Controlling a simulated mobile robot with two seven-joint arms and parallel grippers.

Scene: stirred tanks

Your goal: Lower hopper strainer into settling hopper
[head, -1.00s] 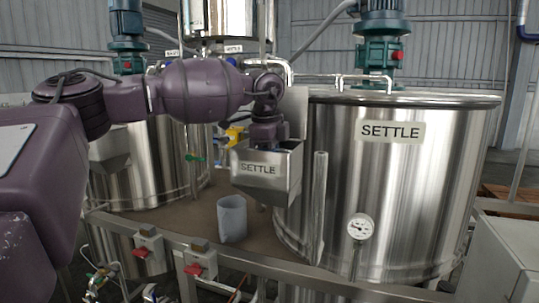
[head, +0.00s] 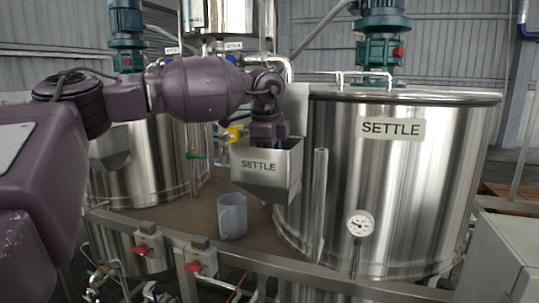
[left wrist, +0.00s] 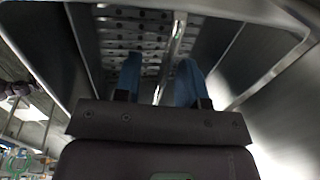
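The settling hopper (head: 251,171) is a steel box with a sloped bottom, labelled SETTLE, on the left side of the big SETTLE tank. My left gripper (head: 268,146) points down into its open top, and the front wall hides the fingertips. In the left wrist view the hopper strainer (left wrist: 117,45), a perforated metal plate, lies inside the hopper walls. A metal bar (left wrist: 172,45) crosses above the plate. My left gripper's blue fingers (left wrist: 158,80) stand apart on both sides of the bar, with a visible gap. My right gripper is not in view.
The large SETTLE tank (head: 400,190) stands right of the hopper.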

